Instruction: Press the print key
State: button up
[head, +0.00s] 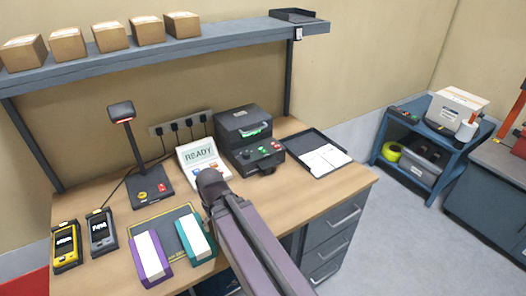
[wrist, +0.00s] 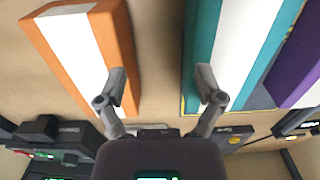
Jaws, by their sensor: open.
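A black printer (head: 243,125) with a green-lit slot and green and red buttons (head: 263,151) stands at the back of the desk. Left of it is a white console (head: 199,158) reading "READY", with coloured keys partly behind my arm. No key label is legible, so I cannot tell which is the print key. My gripper (wrist: 159,84) is open and empty in the wrist view, above the desk between an orange box (wrist: 88,50) and a teal box (wrist: 205,35). It touches no key in view. In the head view my arm hides the gripper and the orange box.
The teal box (head: 208,238) and a purple box (head: 137,260) lie on the dark mat (head: 172,218). A scanner stand (head: 150,186), yellow handheld (head: 66,245) and grey handheld (head: 101,232) are at left. A black tray (head: 299,140) holds papers. A shelf (head: 150,62) with cartons overhangs the back.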

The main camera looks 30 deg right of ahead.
grip_shut()
dwell(0.3)
dwell(1.2)
